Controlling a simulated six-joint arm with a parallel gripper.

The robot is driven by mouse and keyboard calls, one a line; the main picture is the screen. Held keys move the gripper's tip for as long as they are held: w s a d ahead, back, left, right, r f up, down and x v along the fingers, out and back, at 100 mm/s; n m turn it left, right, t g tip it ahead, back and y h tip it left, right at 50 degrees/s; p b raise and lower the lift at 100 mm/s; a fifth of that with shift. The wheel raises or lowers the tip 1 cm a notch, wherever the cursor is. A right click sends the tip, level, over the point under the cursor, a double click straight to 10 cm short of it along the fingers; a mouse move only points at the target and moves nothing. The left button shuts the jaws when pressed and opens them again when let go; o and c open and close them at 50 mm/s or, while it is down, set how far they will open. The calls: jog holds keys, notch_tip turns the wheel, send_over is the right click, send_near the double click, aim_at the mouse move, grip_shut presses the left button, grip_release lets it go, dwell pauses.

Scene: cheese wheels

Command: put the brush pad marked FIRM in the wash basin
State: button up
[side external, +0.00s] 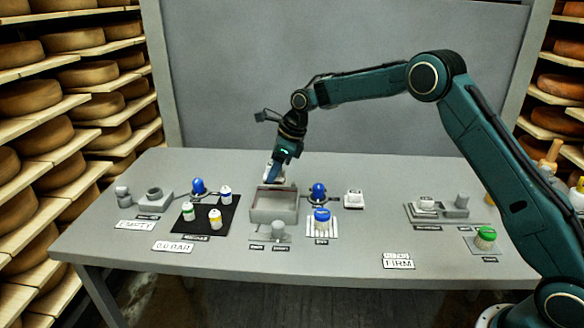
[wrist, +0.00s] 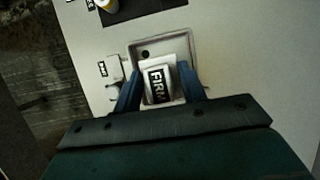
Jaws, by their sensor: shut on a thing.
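The brush pad marked FIRM (wrist: 158,83) is a pale block with a black label, held between the two blue fingers of my gripper (wrist: 160,88). In the side external view my gripper (side external: 274,178) is above the back left part of the wash basin, and the pad shows only as a small pale patch. The wash basin (side external: 273,217) is a grey square tub with low walls. In the wrist view the basin (wrist: 143,50) lies behind the pad, with a dark round spot in its upper left corner.
A black mat (side external: 207,214) with several capped jars lies left of the basin. A FIRM card (side external: 398,261) lies near the front edge.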

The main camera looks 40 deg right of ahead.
jog(key=shift+f, duration=2.8)
jog(key=shift+f, duration=0.15)
jog(key=shift+f, duration=1.95)
jog(key=shift+f, duration=0.15)
jog(key=o, duration=1)
jog(key=v, duration=1.2)
